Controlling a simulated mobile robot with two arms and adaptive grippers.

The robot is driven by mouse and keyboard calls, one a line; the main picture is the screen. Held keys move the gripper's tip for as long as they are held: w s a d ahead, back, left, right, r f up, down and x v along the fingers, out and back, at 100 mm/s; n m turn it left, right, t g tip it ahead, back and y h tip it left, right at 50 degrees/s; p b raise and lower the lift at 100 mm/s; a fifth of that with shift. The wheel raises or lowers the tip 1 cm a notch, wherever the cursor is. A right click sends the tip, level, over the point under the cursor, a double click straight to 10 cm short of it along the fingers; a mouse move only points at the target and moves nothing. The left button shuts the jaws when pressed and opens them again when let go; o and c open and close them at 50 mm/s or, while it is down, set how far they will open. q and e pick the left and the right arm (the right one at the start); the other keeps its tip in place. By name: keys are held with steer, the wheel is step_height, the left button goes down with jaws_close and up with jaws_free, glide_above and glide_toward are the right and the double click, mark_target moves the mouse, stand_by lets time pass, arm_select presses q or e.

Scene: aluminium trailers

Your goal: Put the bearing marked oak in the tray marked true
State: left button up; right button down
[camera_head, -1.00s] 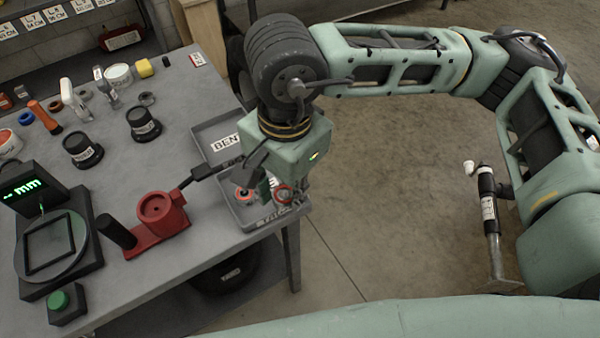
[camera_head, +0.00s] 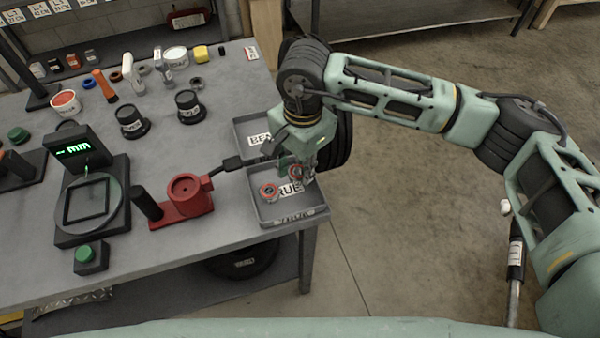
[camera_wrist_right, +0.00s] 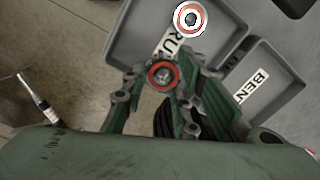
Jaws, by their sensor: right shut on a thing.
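The tray marked true (camera_head: 264,214) sits at the table's right front corner; its label reads "RUE" with the first letter hidden. It also shows in the wrist view (camera_wrist_right: 135,30). One red-ringed bearing (camera_head: 269,192) lies in this tray, at the left of the label, and shows in the wrist view (camera_wrist_right: 190,19). My right gripper (camera_head: 297,174) is over the tray's back right part, shut on a second red-ringed bearing (camera_wrist_right: 161,74). I cannot read a mark on either bearing, nor tell the held one's exact height. My left gripper is not in view.
A tray marked bent (camera_head: 247,126) lies just behind. A red fixture (camera_head: 184,191) with a black handle and a round-plate gauge with a green display (camera_head: 80,150) stand left. Black pots (camera_head: 131,121) stand farther back. The table edge is close on the right.

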mark_target(300, 173)
step_height(300, 173, down, 3)
steer(key=shift+f+p, duration=0.1)
steer(key=shift+p, duration=0.55)
steer(key=shift+f, duration=0.3)
steer(key=shift+f, duration=0.1)
steer(key=shift+f, duration=0.1)
steer(key=c, duration=1.4)
jaws_free()
